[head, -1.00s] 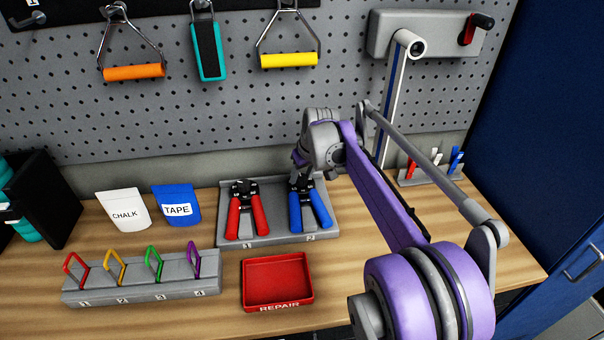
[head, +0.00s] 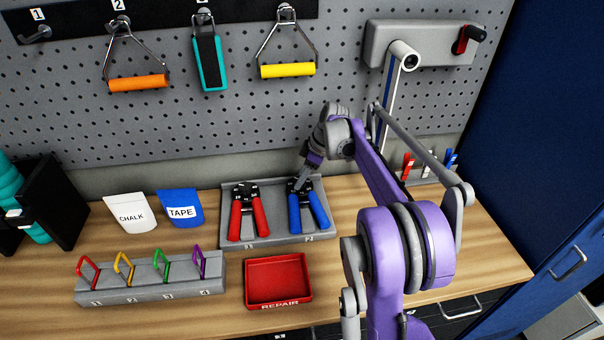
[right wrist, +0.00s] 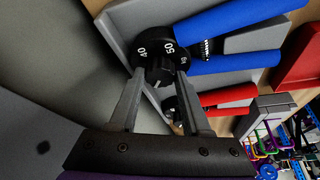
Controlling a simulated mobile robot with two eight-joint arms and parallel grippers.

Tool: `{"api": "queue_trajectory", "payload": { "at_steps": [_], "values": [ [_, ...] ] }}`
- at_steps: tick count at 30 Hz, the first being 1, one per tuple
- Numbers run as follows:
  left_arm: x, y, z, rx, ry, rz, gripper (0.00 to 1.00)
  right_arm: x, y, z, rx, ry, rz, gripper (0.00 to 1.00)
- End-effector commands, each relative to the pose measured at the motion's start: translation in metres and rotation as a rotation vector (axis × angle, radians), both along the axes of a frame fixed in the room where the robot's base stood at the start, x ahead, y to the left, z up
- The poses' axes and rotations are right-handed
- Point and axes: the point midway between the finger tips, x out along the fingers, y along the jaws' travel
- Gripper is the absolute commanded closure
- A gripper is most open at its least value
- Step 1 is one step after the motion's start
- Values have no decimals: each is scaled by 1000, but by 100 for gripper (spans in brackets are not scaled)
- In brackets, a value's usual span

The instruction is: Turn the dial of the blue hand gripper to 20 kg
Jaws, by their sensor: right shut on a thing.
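The blue hand gripper (head: 317,209) lies in slot 2 of the grey tray (head: 270,240), its handles toward me. Its black dial (right wrist: 152,50) shows 40 and 50 in the right wrist view; another marking at its right side is too small to read surely. I cannot see 20 or which number the dial is set to. My right gripper (head: 299,184) reaches down to the dial from above. In the right wrist view its fingers (right wrist: 160,76) are shut on the dial. A red hand gripper (head: 248,215) lies in slot 1. My left gripper is out of view.
A red REPAIR tray (head: 277,303) stands in front of the grey tray. A numbered rack (head: 150,290) with coloured clips is at front left. Chalk (head: 131,214) and tape (head: 181,208) pouches stand behind it. A pegboard (head: 200,130) rises behind the bench.

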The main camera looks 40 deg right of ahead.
Motion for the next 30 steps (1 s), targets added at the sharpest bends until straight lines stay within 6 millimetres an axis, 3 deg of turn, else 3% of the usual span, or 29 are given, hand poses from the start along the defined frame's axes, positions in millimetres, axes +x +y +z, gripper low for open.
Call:
{"api": "queue_trajectory", "payload": {
  "at_steps": [12, 29, 30],
  "values": [
    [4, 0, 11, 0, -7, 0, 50, 1, -1, 0, -2, 1, 189, 100],
    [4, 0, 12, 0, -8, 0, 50, 1, -1, 0, -1, 2, 214, 100],
    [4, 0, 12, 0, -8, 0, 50, 1, -1, 0, -2, 2, 214, 45]
  ]
}}
